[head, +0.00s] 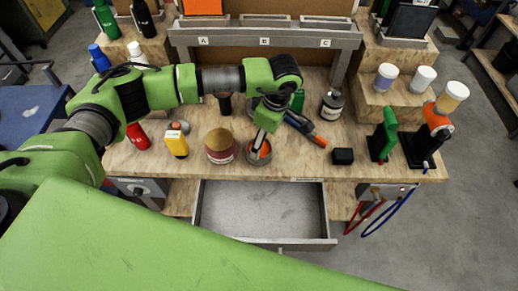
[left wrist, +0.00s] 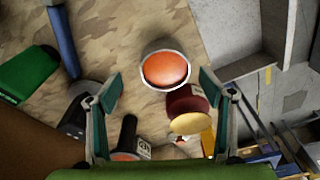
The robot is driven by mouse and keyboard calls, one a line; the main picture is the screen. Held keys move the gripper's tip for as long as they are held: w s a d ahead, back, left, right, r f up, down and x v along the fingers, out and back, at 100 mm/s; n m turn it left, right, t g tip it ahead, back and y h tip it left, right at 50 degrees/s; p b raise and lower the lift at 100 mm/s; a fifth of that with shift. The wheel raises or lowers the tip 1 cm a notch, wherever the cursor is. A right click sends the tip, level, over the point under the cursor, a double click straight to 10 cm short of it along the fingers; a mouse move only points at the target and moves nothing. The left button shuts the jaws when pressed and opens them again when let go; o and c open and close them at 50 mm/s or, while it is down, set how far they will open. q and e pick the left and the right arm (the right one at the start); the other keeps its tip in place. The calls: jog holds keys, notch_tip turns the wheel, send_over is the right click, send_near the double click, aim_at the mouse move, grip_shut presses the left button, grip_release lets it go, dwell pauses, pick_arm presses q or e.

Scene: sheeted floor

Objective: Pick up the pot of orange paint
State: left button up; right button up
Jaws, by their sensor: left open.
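The pot of orange paint (head: 264,157) stands upright on the wooden workbench near its front edge, an open metal pot with orange inside. In the head view my left gripper (head: 259,148) hangs over it and hides part of it. In the left wrist view the pot (left wrist: 166,70) shows just beyond and between the spread fingertips of my open, empty left gripper (left wrist: 160,82). Whether the fingers touch it is not clear. My right gripper is not in view.
A dark red can (head: 220,146) stands close left of the pot. A yellow bottle (head: 177,144) and red bottle (head: 138,137) are farther left. An orange-tipped tool (head: 306,128) and black block (head: 343,156) lie to the right. An open drawer (head: 262,210) juts out in front.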

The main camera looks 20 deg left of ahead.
pick_arm(q)
jog(key=f+p, duration=0.1)
jog(key=a+f+p, duration=0.1)
jog(key=f, duration=0.1)
jog(key=f+p, duration=0.1)
jog(key=shift+s+a+f, duration=0.15)
jog(key=shift+s+a, duration=0.1)
jog(key=shift+s, duration=0.05)
jog(key=shift+f, duration=0.45)
jog(key=shift+w+r, duration=0.1)
jog(key=c, duration=1.7)
jog(key=shift+c, duration=0.2)
